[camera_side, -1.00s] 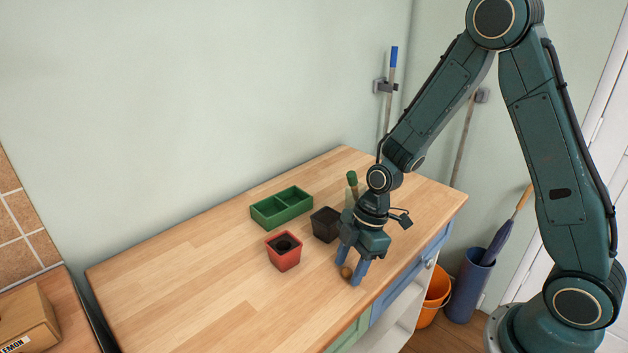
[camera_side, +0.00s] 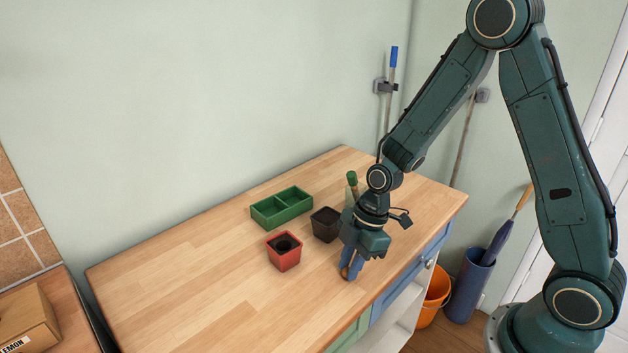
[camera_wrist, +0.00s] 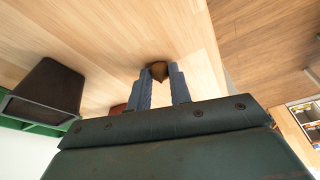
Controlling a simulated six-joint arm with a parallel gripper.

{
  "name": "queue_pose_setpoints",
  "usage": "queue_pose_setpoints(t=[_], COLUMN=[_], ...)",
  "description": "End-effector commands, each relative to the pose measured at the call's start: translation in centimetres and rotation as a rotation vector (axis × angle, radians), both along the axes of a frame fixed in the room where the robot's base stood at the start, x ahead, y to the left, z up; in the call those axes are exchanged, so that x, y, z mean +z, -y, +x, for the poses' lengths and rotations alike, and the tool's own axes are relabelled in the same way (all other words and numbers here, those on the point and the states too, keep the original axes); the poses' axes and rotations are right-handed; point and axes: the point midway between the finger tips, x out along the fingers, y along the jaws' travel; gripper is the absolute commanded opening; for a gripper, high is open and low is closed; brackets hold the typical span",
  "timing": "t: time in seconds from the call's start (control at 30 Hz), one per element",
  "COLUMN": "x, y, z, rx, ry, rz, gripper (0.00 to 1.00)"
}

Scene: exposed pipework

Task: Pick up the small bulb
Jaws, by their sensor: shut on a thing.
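The small brown bulb (camera_wrist: 159,71) sits between the two blue fingers of my gripper (camera_wrist: 161,82) in the wrist view. In the side view my gripper (camera_side: 349,272) points down at the table top near its front edge, and the bulb (camera_side: 345,272) shows only in part behind and between the fingers. The fingers are shut on the bulb, at table height. I cannot tell whether the bulb still touches the wood.
A red pot (camera_side: 284,252) with dark filling and a dark square pot (camera_side: 325,224) stand left of my gripper. A green two-part tray (camera_side: 281,208) lies behind them. A green-topped bottle (camera_side: 352,182) stands behind my wrist. The table's left part is clear.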

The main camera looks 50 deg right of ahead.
Motion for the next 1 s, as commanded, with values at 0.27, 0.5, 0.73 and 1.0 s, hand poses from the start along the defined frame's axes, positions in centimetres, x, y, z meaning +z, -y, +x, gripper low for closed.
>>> queue_pose_setpoints(t=[0.27, 0.5, 0.73, 1.0], x=[1.1, 3.6, 7.6, 13.5], y=[0.0, 0.0, 0.0, 0.0], z=[0.1, 0.1, 0.1, 0.1], rx=[0.0, -0.001, 0.0, 0.0], ry=[0.003, 0.005, 0.008, 0.008], rz=[0.0, 0.0, -0.001, 0.0], gripper=[0.0, 0.0, 0.0, 0.0])
